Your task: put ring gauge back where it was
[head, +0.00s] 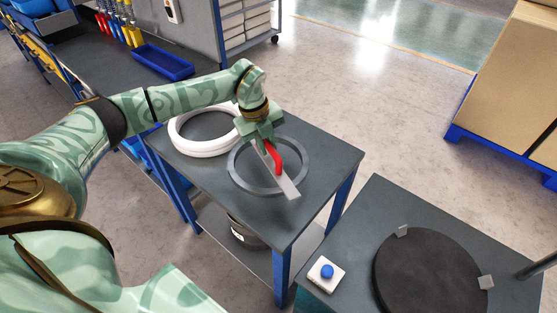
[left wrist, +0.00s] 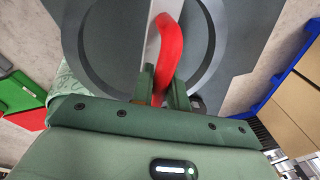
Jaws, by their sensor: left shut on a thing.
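The ring gauge (head: 234,168) is a flat dark grey ring with a pale flat bar (head: 289,187) lying across it and a red handle (head: 277,156) on the bar. Whether bar and ring are joined does not show. My left gripper (head: 267,146) is shut on the red handle from above. The left wrist view shows the red handle (left wrist: 168,45) between the fingers (left wrist: 161,88), with the grey ring (left wrist: 76,50) behind it. The ring is over the small grey table (head: 322,160); I cannot tell whether it touches the top. My right gripper is out of view.
A thick white ring (head: 180,143) lies on the same table, just left of the gauge. A second table at lower right bears a black disc (head: 425,270) and a white box with a blue button (head: 326,274). The small table's front part is clear.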

